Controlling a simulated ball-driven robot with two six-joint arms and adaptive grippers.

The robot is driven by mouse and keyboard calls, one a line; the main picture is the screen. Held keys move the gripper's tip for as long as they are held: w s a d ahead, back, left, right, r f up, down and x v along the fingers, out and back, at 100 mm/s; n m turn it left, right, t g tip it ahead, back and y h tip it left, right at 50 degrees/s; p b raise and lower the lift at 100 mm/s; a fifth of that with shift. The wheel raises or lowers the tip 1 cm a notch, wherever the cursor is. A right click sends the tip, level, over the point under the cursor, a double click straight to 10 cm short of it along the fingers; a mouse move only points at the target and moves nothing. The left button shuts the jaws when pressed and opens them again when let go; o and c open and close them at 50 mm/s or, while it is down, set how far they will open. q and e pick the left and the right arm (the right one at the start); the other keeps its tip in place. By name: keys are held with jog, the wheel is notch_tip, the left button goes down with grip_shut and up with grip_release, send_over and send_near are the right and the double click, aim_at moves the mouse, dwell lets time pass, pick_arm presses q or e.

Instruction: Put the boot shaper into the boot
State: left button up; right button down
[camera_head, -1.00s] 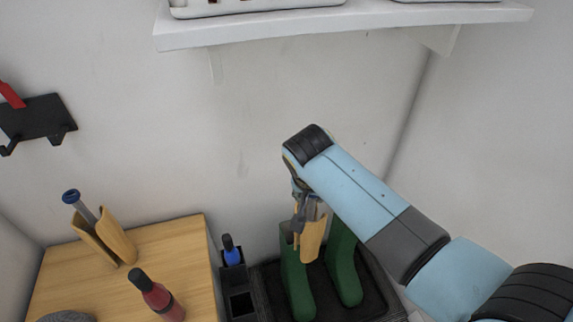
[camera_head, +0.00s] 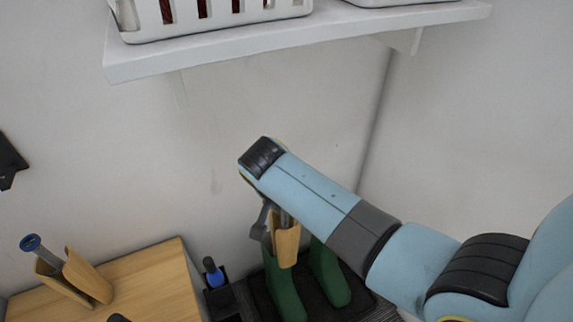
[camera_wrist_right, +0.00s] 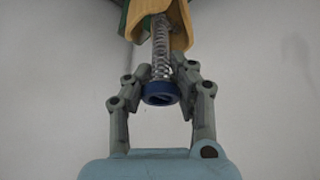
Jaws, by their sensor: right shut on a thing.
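My right gripper (camera_head: 270,214) is shut on the blue knob of a wooden boot shaper (camera_head: 286,246). The right wrist view shows my fingertips (camera_wrist_right: 162,88) around the blue knob (camera_wrist_right: 160,92), with a metal spring running to the wooden shaper halves (camera_wrist_right: 172,22). The held shaper hangs nearly upright at the upper end of the left green boot (camera_head: 284,292). Its wooden lower end shows in front of the boot; I cannot tell whether they touch. A second green boot (camera_head: 329,275) stands to the right. My left gripper is not in view.
Another shaper (camera_head: 75,277) stands on the wooden cabinet (camera_head: 150,278) at left. A dark holder (camera_head: 224,300) with a blue-and-black bottle (camera_head: 213,272) stands between cabinet and boots. A white shelf (camera_head: 300,45) carrying white baskets (camera_head: 222,20) is above.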

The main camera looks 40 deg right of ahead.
jog(key=shift+w+d+f+b, duration=0.75)
jog(key=shift+w+b, duration=1.15)
jog(key=shift+w, duration=1.7)
pick_arm(q)
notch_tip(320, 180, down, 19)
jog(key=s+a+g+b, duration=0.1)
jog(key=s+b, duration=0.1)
jog(key=b, duration=1.4)
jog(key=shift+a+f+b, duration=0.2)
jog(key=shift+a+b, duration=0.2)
pick_arm(e)
notch_tip(320, 180, down, 23)
jog(key=shift+d+f, duration=0.15)
